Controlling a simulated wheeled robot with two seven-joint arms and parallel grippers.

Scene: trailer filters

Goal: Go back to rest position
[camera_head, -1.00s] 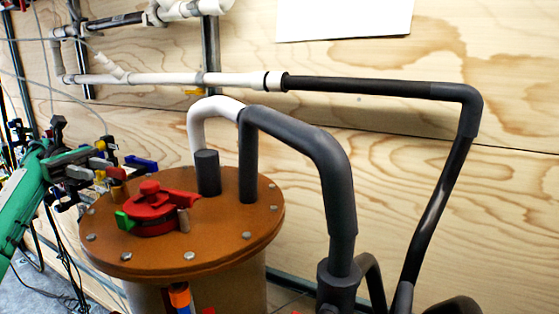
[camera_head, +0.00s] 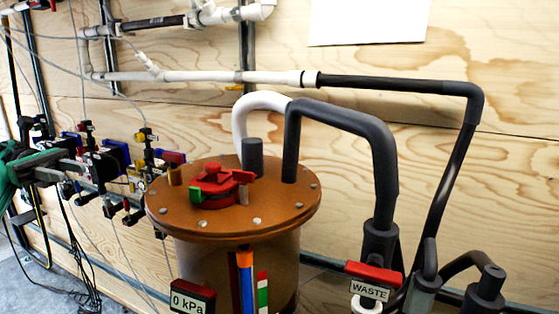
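My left gripper (camera_head: 72,170) is at the left edge of the head view, on the end of my green and black arm. It is left of the orange-brown lid of a tank, apart from it. Small coloured valves and cables crowd behind its fingers, so I cannot tell whether they are open or shut. I see nothing clearly held in it. My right gripper is not in view.
The tank lid (camera_head: 275,222) carries a red valve handle (camera_head: 217,181) and grey and white pipes. A "0 kPa" sign (camera_head: 191,302) and a red-topped "WASTE" sign (camera_head: 369,290) stand in front. Several coloured valves (camera_head: 117,152) and loose cables are at left. A plywood wall closes the back.

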